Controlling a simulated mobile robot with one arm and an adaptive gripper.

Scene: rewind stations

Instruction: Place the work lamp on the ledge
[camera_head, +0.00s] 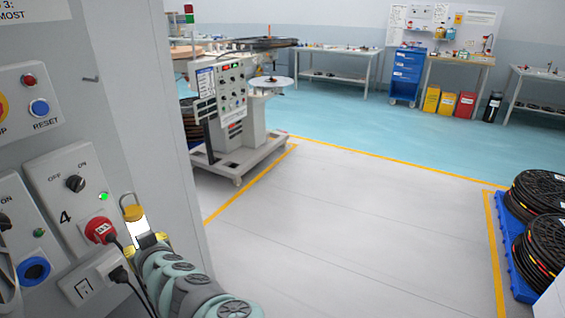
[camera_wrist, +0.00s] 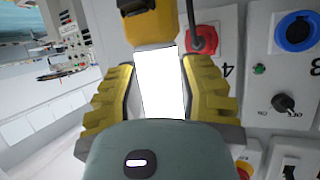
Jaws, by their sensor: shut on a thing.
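The work lamp has a yellow cap with a wire hook and a bright white glowing body; it shows in the head view (camera_head: 135,229) and upright in the wrist view (camera_wrist: 158,85). My gripper (camera_head: 146,248) is shut on it, with yellow-black fingers on both sides of the white body in the wrist view (camera_wrist: 158,100). The lamp is held close to the grey cabinet panel, just right of the red plug (camera_head: 100,230). Its lower end is hidden by the gripper. I cannot make out which surface is the ledge.
The cabinet (camera_head: 135,110) fills the left side, with switches, a blue socket (camera_head: 34,271) and a white socket box (camera_head: 92,280) with a black plug and cable near my arm. A rewind machine (camera_head: 232,120) stands behind. Cable reels (camera_head: 540,230) sit at right. The middle floor is clear.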

